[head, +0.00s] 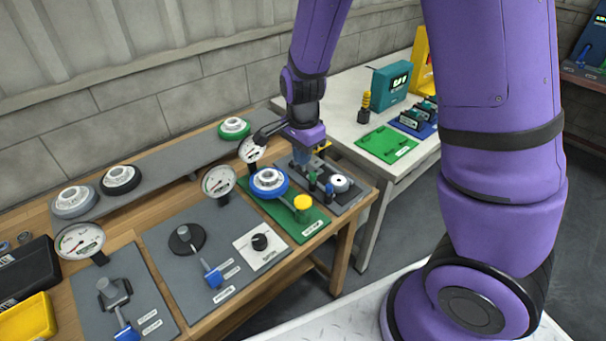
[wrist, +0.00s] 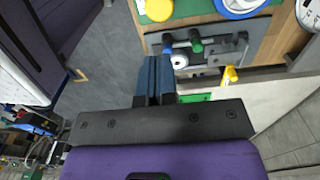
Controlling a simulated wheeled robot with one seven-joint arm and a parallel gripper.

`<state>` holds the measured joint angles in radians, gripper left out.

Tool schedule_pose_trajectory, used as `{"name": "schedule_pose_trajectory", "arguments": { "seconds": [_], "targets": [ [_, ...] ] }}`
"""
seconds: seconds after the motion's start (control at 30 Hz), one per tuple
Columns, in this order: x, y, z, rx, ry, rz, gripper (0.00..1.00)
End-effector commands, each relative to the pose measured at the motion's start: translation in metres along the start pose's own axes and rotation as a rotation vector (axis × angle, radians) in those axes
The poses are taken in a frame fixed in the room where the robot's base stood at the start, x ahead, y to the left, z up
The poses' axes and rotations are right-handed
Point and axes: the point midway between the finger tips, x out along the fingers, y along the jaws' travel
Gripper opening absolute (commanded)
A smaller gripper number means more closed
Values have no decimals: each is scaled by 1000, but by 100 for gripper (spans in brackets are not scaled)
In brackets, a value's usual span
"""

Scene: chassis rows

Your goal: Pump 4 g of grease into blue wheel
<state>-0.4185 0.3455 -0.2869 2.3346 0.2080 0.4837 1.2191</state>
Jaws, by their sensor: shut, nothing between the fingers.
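The blue wheel (head: 269,182), a blue ring with a white hub, lies on a green mat (head: 290,220) on the wooden bench. It also shows at the top right of the wrist view (wrist: 241,5). A yellow-topped green pump button (head: 302,203) stands on the mat's front right; the wrist view shows its yellow cap (wrist: 159,9). My gripper (head: 301,163) is shut and empty, pointing down near the grey plate beyond the mat. In the wrist view its blue fingers (wrist: 154,72) are together, apart from the wheel and button.
The grey plate (head: 352,195) holds a white disc (head: 339,183) and small black, blue and green handles close to my gripper. Other wheels lie on a grey shelf (head: 160,168). A white table (head: 345,130) stands beyond.

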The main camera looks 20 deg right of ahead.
Motion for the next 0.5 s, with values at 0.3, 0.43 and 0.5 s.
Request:
{"name": "schedule_pose_trajectory", "arguments": {
  "seconds": [0.3, 0.43, 0.5],
  "targets": [
    [49, 1, -1, 3, 0, 5, 0],
    [70, 1, -1, 2, -1, 4, 0],
    [81, 1, -1, 1, 0, 4, 0]
  ]
}}
